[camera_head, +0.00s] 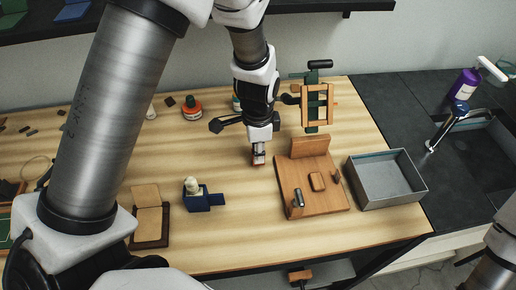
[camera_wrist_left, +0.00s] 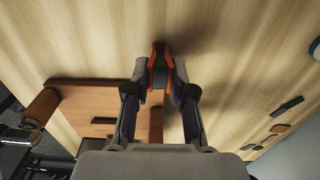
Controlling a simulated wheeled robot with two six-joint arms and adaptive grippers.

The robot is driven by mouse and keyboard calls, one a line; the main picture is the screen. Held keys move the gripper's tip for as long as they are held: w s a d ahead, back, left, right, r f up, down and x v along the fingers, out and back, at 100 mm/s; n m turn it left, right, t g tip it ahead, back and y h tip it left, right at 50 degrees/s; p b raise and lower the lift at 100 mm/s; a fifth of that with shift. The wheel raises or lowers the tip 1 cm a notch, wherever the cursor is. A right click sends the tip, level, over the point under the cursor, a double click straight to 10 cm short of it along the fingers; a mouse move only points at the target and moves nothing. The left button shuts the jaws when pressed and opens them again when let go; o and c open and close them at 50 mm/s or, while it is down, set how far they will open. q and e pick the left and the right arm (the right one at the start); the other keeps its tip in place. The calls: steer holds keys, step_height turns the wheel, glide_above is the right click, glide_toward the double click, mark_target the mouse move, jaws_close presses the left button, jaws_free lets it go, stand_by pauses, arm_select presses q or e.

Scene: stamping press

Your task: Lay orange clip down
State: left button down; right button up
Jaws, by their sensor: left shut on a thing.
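The orange clip (camera_wrist_left: 160,68), with dark grey parts, is between the fingers of my left gripper (camera_wrist_left: 161,82) in the left wrist view. My left gripper (camera_head: 258,155) is shut on it and points down at the wooden table. In the head view the clip is mostly hidden by the fingers. The gripper is just left of the wooden press board (camera_head: 322,202). The clip is close above or touching the tabletop; I cannot tell which. Only a part of my right arm shows at the lower right edge of the head view, without its gripper.
A grey metal tray (camera_head: 386,180) stands right of the board. A blue holder (camera_head: 203,202) and a brown stamp pad case (camera_head: 150,222) stand to the left. An orange-banded bottle (camera_head: 191,108) stands behind. Bare tabletop (camera_head: 225,165) lies around the gripper.

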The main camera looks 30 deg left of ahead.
arm_select(q)
steer(key=shift+f, duration=0.15)
steer(key=c, duration=1)
jaws_free()
step_height(320, 180, up, 12)
steer(key=shift+r+b, duration=0.2)
steer(key=shift+b, duration=0.3)
